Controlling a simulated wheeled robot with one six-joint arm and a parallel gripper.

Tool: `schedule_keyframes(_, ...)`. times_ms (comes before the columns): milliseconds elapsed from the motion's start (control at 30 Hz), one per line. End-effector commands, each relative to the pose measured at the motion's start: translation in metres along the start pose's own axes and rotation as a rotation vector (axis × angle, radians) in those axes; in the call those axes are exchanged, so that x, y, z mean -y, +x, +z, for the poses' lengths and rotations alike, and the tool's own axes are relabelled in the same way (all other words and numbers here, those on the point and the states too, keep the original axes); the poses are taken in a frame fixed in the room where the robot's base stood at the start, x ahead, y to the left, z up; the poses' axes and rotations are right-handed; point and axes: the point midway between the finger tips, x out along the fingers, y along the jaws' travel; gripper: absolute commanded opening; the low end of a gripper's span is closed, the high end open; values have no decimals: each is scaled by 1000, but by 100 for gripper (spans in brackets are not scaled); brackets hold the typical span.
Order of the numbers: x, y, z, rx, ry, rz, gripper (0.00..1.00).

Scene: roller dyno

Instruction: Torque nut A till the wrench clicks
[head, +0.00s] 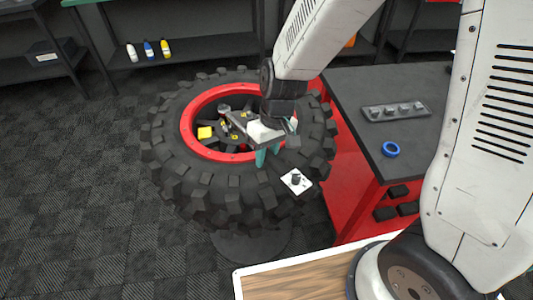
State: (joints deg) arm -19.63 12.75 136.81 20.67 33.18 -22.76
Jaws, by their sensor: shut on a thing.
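A big black knobbly tyre (180,190) lies flat with a red rim (190,125) around a dark hub (215,142). Small yellow marks and nut-like parts show on the hub, too small to tell which is nut A. My gripper (267,156), with teal fingers, is over the near right part of the rim. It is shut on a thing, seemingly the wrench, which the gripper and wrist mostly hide. A grey cylindrical part (224,109) stands at the hub's far side. Whether the wrench sits on a nut cannot be told.
A yellow block (205,132) is at the hub's left. A white plate with a black knob (297,181) is at the tyre's near right. The red cabinet's dark top (420,155) bears a grey tray (369,118) and blue ring (391,149). Bottles (149,49) stand behind. Left floor is clear.

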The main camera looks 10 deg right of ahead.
Motion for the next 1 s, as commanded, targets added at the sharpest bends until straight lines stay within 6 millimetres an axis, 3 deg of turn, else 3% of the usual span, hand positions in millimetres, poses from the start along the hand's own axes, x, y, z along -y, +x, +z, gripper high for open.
schedule_keyframes(467, -1, -1, 0, 1, -10, 0, 0)
schedule_keyframes(1000, 2, -20, 0, 0, -10, 0, 0)
